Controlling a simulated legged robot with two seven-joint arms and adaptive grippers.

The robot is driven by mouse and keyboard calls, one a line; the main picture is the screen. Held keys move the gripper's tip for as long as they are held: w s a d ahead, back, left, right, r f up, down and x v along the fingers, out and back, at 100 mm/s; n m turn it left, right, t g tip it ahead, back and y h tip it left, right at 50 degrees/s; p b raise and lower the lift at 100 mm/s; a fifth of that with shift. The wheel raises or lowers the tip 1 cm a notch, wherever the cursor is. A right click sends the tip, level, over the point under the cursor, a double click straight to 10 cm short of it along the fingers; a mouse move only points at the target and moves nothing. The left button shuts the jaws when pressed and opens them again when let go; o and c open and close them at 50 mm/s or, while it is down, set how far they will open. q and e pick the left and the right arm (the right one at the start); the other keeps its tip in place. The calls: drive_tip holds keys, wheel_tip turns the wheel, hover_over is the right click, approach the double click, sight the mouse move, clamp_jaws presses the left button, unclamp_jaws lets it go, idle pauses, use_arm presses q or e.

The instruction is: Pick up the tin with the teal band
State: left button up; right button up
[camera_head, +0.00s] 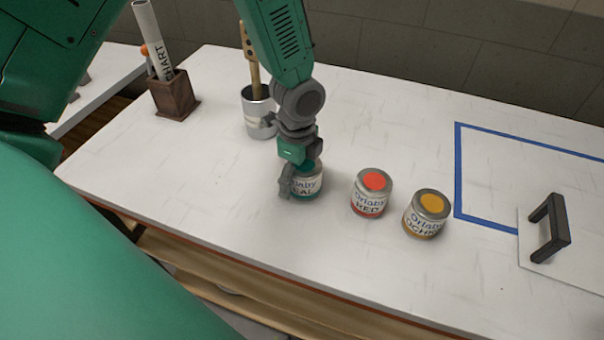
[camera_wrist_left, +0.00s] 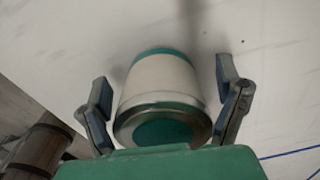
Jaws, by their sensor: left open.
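The tin with the teal band (camera_head: 309,188) stands on the white table, partly hidden behind my left gripper. In the left wrist view the tin (camera_wrist_left: 158,85) shows its pale label, teal band and teal lid spot between the fingers. My left gripper (camera_head: 290,187) is over and around the tin with its fingers pointing down. In the left wrist view the left gripper (camera_wrist_left: 163,97) is open, one finger on each side of the tin, with a visible gap on both sides. My right gripper is not in view.
A red tin (camera_head: 369,195) and an ochre tin (camera_head: 427,214) stand to the right. Behind are a metal can (camera_head: 258,112) with a wooden tool and a brown holder (camera_head: 175,96) with a rolled chart. A blue-taped area (camera_head: 458,170) and a black handle (camera_head: 548,228) lie right.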

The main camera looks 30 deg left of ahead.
use_arm(q)
drive_tip(key=shift+a+f, duration=0.1)
drive_tip(key=shift+f, duration=0.25)
drive_tip(key=shift+d+r, duration=0.1)
drive_tip(key=shift+d, duration=0.35)
drive_tip(key=shift+d+r, duration=0.2)
drive_tip(key=shift+d, duration=0.55)
drive_tip(key=c, duration=0.9)
drive_tip(key=shift+d, duration=0.2)
drive_tip(key=c, duration=0.4)
drive_tip(key=shift+s+a+f, duration=0.1)
drive_tip(key=shift+s+a, duration=0.15)
drive_tip(key=shift+a, duration=0.65)
drive_tip(key=r, duration=0.9)
drive_tip(key=shift+w+d+r, duration=0.2)
drive_tip(key=shift+d, duration=0.1)
drive_tip(key=shift+w+r+p, duration=0.1)
drive_tip(key=shift+r+p, duration=0.2)
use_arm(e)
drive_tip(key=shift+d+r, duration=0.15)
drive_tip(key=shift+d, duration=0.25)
